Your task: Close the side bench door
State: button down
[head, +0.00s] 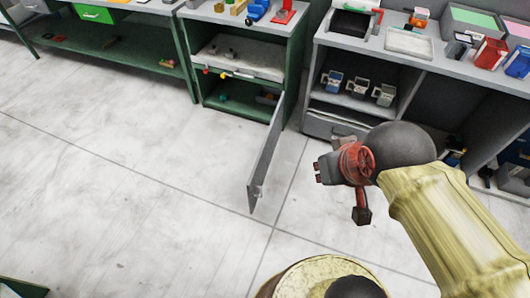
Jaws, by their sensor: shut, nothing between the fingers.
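The side bench door (267,160) is a grey panel that stands wide open. It swings out from the right side of the green side bench (296,68) toward me over the floor. Inside the bench, a shelf with small items and a lower compartment (236,103) are exposed. My gripper (318,172) is red and dark, at the end of my yellowish arm. It is shut and empty, to the right of the door in the picture and seemingly apart from it. How far apart in depth I cannot tell.
A grey bench (400,52) with open shelves and several small boxes stands behind my arm on the right. A long green table (120,50) stands at the back left. The pale tiled floor (130,180) left of the door is clear.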

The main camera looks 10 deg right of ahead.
aim_at(254, 186)
jog(key=i+l+u, duration=0.4)
jog(key=i+l, duration=0.6)
